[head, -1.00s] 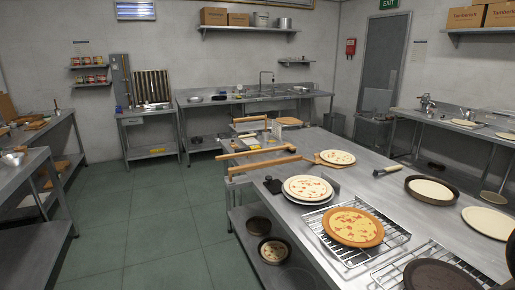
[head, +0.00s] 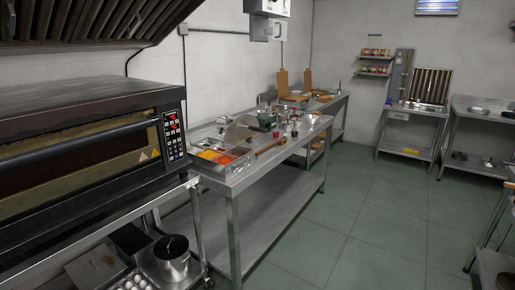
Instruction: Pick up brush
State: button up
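I cannot make out a brush for certain in the head view. A long thin brown wooden item (head: 270,146) lies near the front edge of the steel table (head: 285,152), too small to identify. My gripper is not in view.
A dark oven (head: 85,150) on a stand fills the left. A tray of toppings (head: 220,156) sits on the steel table's near end. A metal pot (head: 172,258) is on the rack below the oven. The green floor (head: 375,225) is clear at the middle right.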

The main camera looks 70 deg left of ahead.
aim_at(282, 141)
jog(key=u, duration=1.8)
jog(key=i+j+u, duration=0.1)
jog(key=i+u, duration=0.15)
jog(key=i, duration=0.55)
jog(key=i+u, duration=0.25)
jog(key=i, duration=0.5)
jog(key=u, duration=3.05)
jog(key=z, duration=3.05)
